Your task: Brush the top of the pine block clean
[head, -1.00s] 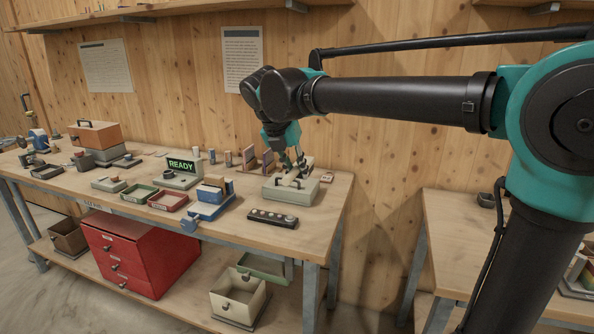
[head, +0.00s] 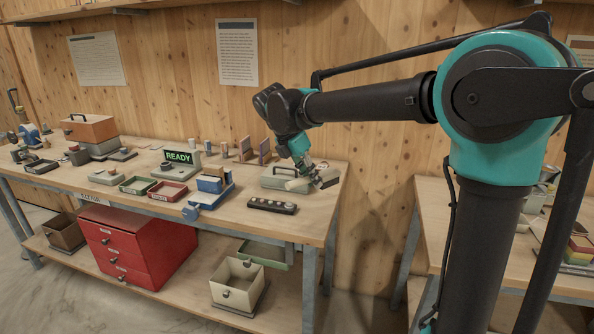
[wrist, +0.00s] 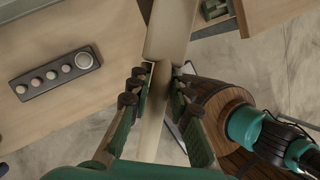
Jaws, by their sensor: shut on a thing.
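My gripper (head: 309,172) is at the right end of the workbench, beside a pale grey case. In the wrist view its fingers (wrist: 157,80) are closed on the pale handle of a brush (wrist: 168,32). The brush's wider pale body extends beyond the fingertips. In the head view the brush (head: 329,178) shows a dark side that looks like bristles, near the bench's right edge. I cannot make out the pine block for certain.
The grey case (head: 278,180) stands behind a dark button strip (head: 272,205) on the bench (head: 310,222). Green and red trays, a READY display (head: 179,157) and upright blocks stand further left. A second bench (head: 440,225) is at the right, across a gap.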

